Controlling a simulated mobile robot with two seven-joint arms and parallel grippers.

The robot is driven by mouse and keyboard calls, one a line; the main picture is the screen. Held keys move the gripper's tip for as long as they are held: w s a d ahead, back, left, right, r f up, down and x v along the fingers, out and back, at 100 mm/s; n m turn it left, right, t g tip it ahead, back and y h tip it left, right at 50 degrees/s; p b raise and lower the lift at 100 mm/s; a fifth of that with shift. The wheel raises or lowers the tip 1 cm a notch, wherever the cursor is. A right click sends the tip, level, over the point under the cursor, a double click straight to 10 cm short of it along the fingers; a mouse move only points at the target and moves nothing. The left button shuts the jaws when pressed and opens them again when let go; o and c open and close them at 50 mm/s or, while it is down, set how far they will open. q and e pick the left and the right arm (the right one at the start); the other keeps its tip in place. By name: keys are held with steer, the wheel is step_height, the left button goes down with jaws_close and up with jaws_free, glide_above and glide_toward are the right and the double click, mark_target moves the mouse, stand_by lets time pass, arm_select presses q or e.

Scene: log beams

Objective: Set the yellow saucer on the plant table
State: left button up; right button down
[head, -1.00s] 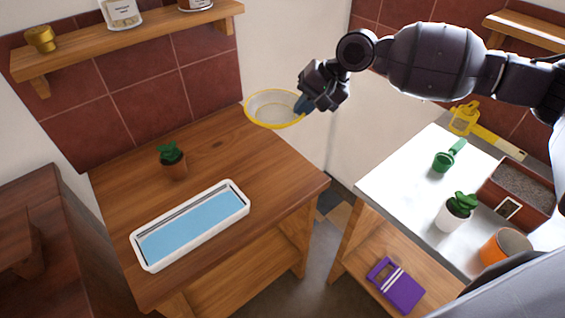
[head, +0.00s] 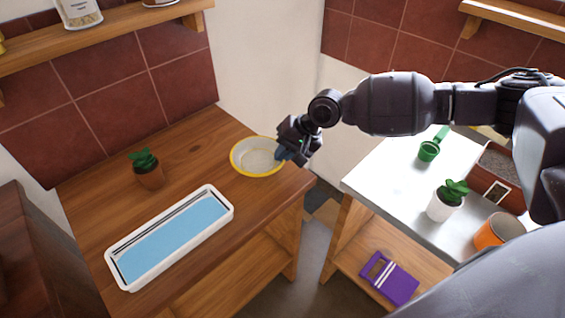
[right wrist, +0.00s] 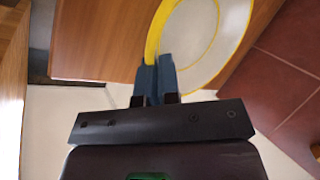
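The yellow saucer (head: 257,168) is a shallow pale dish with a yellow rim. In the head view it is over the right back part of the wooden plant table (head: 208,143); I cannot tell whether it touches the top. My right gripper (head: 284,153) is shut on the saucer's right edge. In the right wrist view the blue fingertips (right wrist: 155,82) pinch the rim of the saucer (right wrist: 200,40). My left gripper is not in view.
On the plant table stand a small potted plant (head: 148,170) and a white tray with a blue inside (head: 122,276). A white-topped table (head: 385,178) at the right holds a green scoop (head: 430,150), a white-potted plant (head: 440,207) and an orange pot (head: 490,235).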

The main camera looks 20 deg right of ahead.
step_height(320, 180, down, 3)
steer(key=shift+f+b, duration=0.2)
steer(key=shift+b, duration=0.1)
steer(key=shift+f, duration=0.2)
steer(key=shift+r, duration=0.1)
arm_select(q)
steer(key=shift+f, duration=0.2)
arm_select(e)
steer(key=c, duration=1.4)
jaws_free()
steer(key=shift+c, duration=0.2)
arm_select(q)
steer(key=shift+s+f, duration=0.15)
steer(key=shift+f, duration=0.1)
arm_select(e)
steer(key=shift+o, duration=0.6)
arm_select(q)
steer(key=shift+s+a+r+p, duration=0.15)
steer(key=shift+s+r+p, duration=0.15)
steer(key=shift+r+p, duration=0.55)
arm_select(e)
steer(key=v, duration=1.2)
